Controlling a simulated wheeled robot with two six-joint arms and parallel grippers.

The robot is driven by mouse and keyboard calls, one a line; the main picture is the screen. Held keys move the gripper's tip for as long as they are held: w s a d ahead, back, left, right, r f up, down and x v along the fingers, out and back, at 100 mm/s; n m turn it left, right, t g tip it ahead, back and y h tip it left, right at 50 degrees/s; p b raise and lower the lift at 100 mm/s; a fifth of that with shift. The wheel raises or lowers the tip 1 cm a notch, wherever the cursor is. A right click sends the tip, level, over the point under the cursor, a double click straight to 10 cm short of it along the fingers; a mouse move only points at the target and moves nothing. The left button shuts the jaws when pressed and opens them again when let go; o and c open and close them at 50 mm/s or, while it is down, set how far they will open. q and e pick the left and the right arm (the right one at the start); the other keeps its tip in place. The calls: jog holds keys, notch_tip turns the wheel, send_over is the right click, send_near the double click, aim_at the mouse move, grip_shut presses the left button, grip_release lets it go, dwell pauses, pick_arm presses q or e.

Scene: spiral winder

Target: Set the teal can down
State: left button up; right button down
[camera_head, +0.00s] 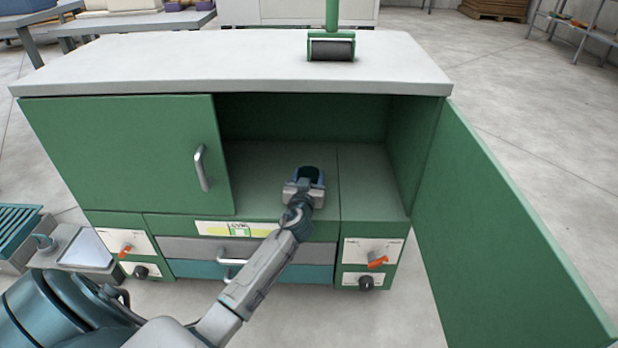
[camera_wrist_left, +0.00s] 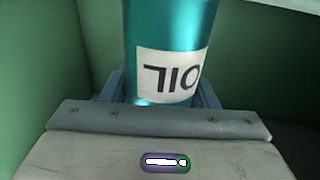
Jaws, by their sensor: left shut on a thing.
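The teal can (camera_wrist_left: 172,32) fills the upper middle of the left wrist view. It has a white label with dark letters reading OIL, shown upside down. In the head view only its dark top (camera_head: 309,172) shows between the fingers. My left gripper (camera_head: 307,176) is shut on the can, inside the open green cabinet above its shelf (camera_head: 362,190). Its blue fingers (camera_wrist_left: 118,88) stand on both sides of the can. I cannot tell whether the can's base touches the shelf. My right gripper is not in view.
The cabinet's right door (camera_head: 500,220) is swung wide open and its left door (camera_head: 130,150) is shut. A green-handled roller (camera_head: 331,48) stands on the white top. The shelf is clear around the gripper. Drawers (camera_head: 200,247) and knobs lie below.

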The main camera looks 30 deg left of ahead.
pick_arm(q)
jog(key=shift+f, duration=0.2)
jog(key=o, duration=1.2)
jog(key=shift+c, duration=0.2)
jog(key=shift+r, duration=0.1)
